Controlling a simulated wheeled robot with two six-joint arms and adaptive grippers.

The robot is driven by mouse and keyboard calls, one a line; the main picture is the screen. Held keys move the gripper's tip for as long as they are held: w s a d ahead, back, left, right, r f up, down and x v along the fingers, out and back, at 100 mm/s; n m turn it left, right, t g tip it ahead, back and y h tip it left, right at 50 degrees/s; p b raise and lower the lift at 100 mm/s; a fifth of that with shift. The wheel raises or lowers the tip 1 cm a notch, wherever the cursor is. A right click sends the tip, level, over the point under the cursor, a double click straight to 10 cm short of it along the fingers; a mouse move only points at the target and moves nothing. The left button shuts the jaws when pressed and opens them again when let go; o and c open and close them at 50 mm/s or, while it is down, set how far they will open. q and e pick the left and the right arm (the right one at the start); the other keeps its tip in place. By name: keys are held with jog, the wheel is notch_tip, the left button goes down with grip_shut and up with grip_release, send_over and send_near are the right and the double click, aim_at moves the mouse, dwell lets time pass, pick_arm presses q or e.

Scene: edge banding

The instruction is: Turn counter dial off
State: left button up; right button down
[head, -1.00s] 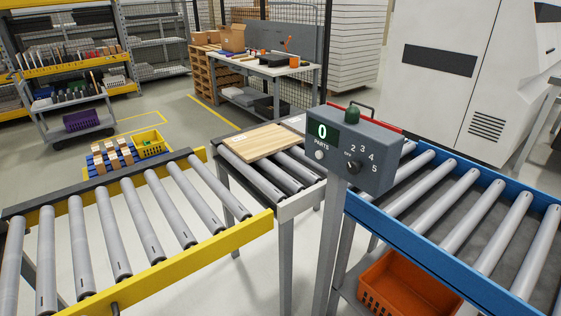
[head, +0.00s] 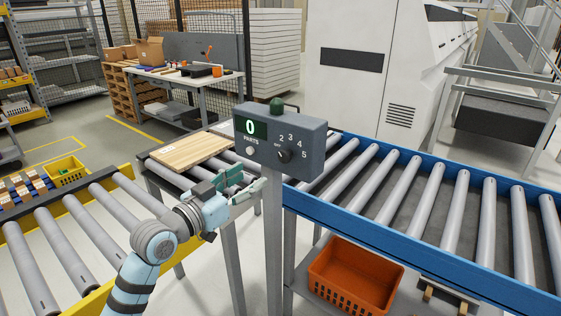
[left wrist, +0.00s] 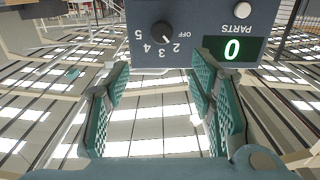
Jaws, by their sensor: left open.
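The counter box (head: 305,142) is a grey unit on a post. It has a black dial (head: 284,156) ringed by OFF and 2 to 5, a white button (head: 250,151) and a green display (head: 251,127) reading 0. The box appears upside down in the left wrist view, where the dial (left wrist: 162,33) seems to have its white mark toward the 2. My left gripper (head: 248,182) is open and empty, below and left of the dial, apart from it. Its green-padded fingers (left wrist: 160,105) show on both sides in the wrist view. My right gripper is not in view.
A yellow-railed roller conveyor (head: 107,287) lies left and a blue-railed one (head: 432,243) right. A wooden board (head: 192,151) rests on rollers behind the gripper. An orange crate (head: 355,277) sits below the blue conveyor. A white machine (head: 362,90) stands behind.

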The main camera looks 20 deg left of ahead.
aim_at(282, 157)
pick_arm(q)
jog(key=x, duration=1.3)
jog(key=shift+w+f, duration=0.1)
jog(key=shift+w, duration=0.15)
jog(key=shift+a, duration=0.1)
jog(key=c, duration=1.1)
jog(key=n+p, duration=0.2)
jog(key=n, duration=0.2)
jog(key=shift+a, duration=0.1)
jog(key=shift+n+p, duration=1.1)
jog(key=shift+n, duration=0.9)
jog(key=shift+f, duration=0.1)
